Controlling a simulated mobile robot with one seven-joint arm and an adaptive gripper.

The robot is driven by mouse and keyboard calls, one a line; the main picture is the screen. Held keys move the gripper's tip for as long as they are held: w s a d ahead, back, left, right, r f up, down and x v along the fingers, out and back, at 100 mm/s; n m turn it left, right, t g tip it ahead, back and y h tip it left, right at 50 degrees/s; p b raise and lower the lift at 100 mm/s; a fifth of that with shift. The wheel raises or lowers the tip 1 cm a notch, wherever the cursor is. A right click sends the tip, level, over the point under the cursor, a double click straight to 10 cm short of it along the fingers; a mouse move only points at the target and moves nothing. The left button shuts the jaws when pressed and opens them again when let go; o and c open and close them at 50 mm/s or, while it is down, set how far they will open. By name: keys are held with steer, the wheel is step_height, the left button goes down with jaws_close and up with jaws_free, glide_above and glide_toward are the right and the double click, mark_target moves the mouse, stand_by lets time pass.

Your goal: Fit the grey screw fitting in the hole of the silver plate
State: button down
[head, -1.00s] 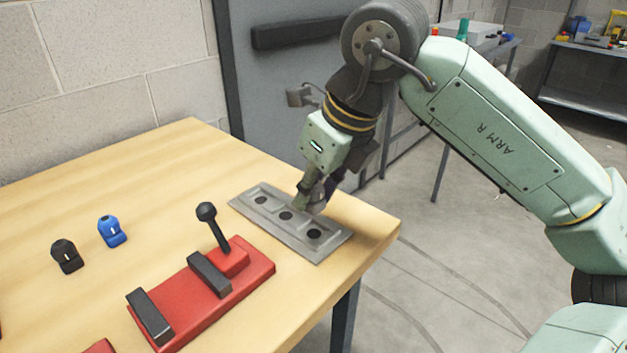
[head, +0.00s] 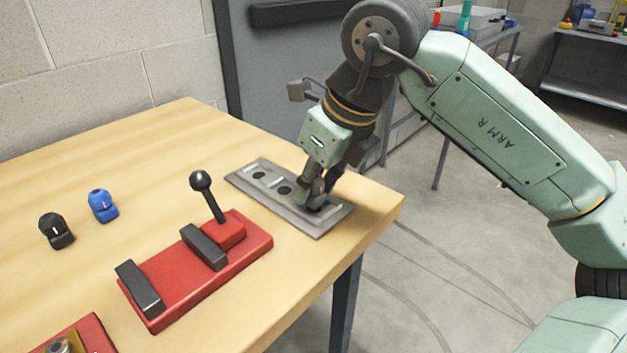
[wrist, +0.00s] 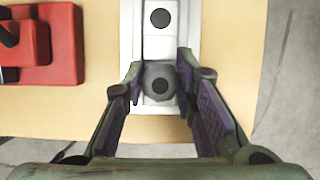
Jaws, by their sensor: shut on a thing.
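The silver plate (head: 328,220) lies flat near the table's right corner. Two of its dark holes show in the head view; my gripper covers the end nearest the corner. My gripper (head: 312,202) points down over that end, its fingers shut on the grey screw fitting (wrist: 158,90). In the wrist view the fitting is a grey round piece with a dark centre, between the purple finger pads and over the plate (wrist: 159,45). Another plate hole (wrist: 160,18) shows beyond it. I cannot tell whether the fitting sits in the hole or just above it.
A red base (head: 170,290) with black blocks and a black ball-topped lever (head: 205,190) stands left of the plate. A blue piece (head: 102,206) and a black piece (head: 56,231) stand farther left. The table's back is clear.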

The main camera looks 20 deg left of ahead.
steer(key=shift+f, duration=0.2)
steer(key=c, duration=1.2)
jaws_free()
steer(key=v, duration=1.2)
steer(key=shift+s, duration=0.1)
